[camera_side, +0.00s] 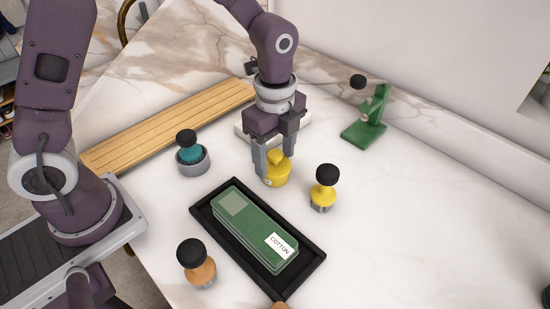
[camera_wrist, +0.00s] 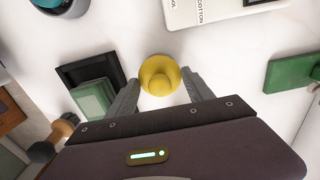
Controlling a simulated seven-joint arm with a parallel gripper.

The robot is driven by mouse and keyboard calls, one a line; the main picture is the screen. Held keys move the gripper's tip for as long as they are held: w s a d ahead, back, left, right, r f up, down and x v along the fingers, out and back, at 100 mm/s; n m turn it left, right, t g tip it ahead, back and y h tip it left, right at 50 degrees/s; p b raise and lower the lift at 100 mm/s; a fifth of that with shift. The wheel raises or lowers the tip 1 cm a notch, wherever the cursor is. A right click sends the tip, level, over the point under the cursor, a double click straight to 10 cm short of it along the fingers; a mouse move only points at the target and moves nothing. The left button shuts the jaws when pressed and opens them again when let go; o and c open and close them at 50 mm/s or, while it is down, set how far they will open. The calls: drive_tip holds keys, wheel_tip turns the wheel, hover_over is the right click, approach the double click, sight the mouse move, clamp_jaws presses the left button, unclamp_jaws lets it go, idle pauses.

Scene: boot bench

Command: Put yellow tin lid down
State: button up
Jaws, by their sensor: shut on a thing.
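The yellow tin lid (camera_side: 277,172) has a round raised knob and shows below my gripper (camera_side: 274,168) in the side view. In the wrist view the lid (camera_wrist: 158,73) sits between the two grey fingers of my gripper (camera_wrist: 162,80), knob towards the camera. My gripper is shut on the lid, with a finger on either side. The lid looks about level and close to the white marble top. I cannot tell whether its underside touches the surface. A finger hides part of its left side in the side view.
A teal-and-grey piece (camera_side: 189,154) is left, an orange one (camera_side: 197,264) front left. A green stand (camera_side: 366,130) is back right; right-hand marble is clear.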

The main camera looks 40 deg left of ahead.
sight(277, 152)
drive_tip(key=r, duration=0.9)
drive_tip(key=shift+w, duration=0.2)
drive_tip(key=w+d+f+n, duration=0.2)
drive_tip(key=w+n, duration=0.2)
drive_tip(key=w, duration=0.5)
drive_tip(key=f, duration=0.9)
drive_tip(key=shift+w+f, duration=0.2)
drive_tip(key=shift+w, duration=0.1)
drive_tip(key=shift+f, duration=0.1)
drive_tip(key=o, duration=1.3)
